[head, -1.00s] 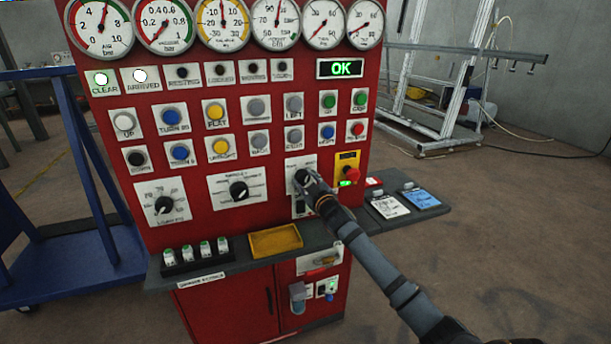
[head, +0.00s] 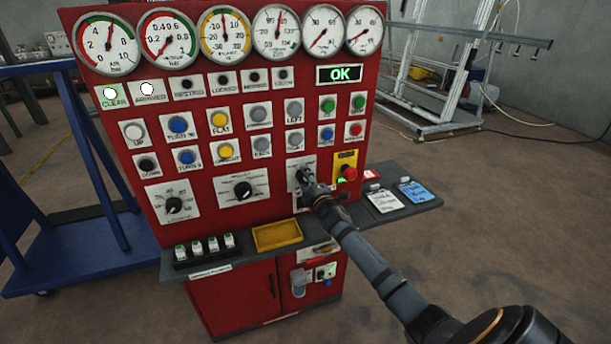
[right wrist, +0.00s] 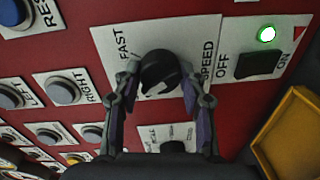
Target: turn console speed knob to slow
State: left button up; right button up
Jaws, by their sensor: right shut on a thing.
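The black speed knob (right wrist: 160,72) sits on a white plate (right wrist: 205,35) marked FAST and SPEED in the right wrist view. My right gripper (right wrist: 159,78) is shut on the knob, one finger on each side. In the head view the right gripper (head: 312,186) reaches the same plate on the red console (head: 225,200) and hides most of the knob. The word for slow is not readable, and I cannot tell clearly where the knob's pointer stands. My left gripper is in neither view.
An OFF/ON switch (right wrist: 258,65) with a lit green lamp (right wrist: 266,34) is right of the knob plate. A red emergency button (head: 348,173) is close to the right gripper. A yellow tray (head: 277,236) and a dark ledge (head: 400,206) are below.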

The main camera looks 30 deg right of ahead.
jog(key=shift+n+p, duration=0.3)
jog(key=shift+n, duration=0.3)
jog(key=o, duration=1.2)
jog(key=shift+c, duration=0.2)
jog(key=shift+s, duration=0.1)
jog(key=v, duration=1.2)
